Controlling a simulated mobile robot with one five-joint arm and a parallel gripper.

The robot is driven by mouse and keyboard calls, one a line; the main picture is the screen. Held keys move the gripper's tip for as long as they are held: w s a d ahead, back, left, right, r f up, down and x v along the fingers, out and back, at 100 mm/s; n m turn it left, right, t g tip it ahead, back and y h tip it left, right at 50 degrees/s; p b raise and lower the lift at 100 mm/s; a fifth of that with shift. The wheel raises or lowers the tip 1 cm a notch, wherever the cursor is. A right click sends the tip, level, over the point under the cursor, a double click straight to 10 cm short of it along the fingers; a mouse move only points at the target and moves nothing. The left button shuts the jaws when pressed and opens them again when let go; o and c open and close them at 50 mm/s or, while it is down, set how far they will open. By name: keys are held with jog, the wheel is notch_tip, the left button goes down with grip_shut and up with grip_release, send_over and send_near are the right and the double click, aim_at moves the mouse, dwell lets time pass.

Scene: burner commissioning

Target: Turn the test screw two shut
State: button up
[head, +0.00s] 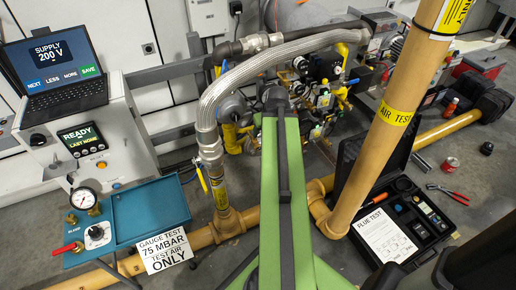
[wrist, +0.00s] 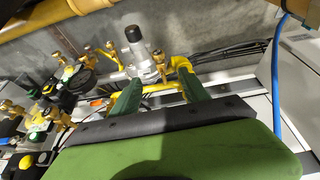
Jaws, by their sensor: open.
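My gripper (wrist: 158,78) shows in the wrist view as two green fingers, spread apart with nothing between them but a view of the pipework beyond. Past the tips stand a grey regulator body with a black cap (wrist: 136,34) and a yellow pipe elbow (wrist: 181,66). Several small brass screws and fittings, one of them a brass fitting (wrist: 90,50), sit to the left of the fingers. I cannot tell which is test screw two. In the head view my green arm reaches toward the valve assembly (head: 322,92) and hides part of it; the fingertips are not clear there.
A braided hose (head: 270,50) arches over the left of the assembly. A thick tan pipe (head: 390,110) rises at right. A black tool case (head: 415,215) lies open on the floor. A control box (head: 85,140) with a laptop (head: 58,70) stands left, near a blue gauge tray (head: 150,208).

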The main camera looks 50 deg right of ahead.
aim_at(258, 146)
jog(key=b+x, duration=0.7)
jog(key=x, duration=0.1)
jog(key=b+x, duration=0.7)
jog(key=x, duration=0.1)
jog(key=shift+s+d+f+b, duration=0.1)
jog(key=shift+d+f+b, duration=0.1)
jog(key=shift+f+b, duration=0.15)
grip_shut()
jog(key=shift+a, duration=0.15)
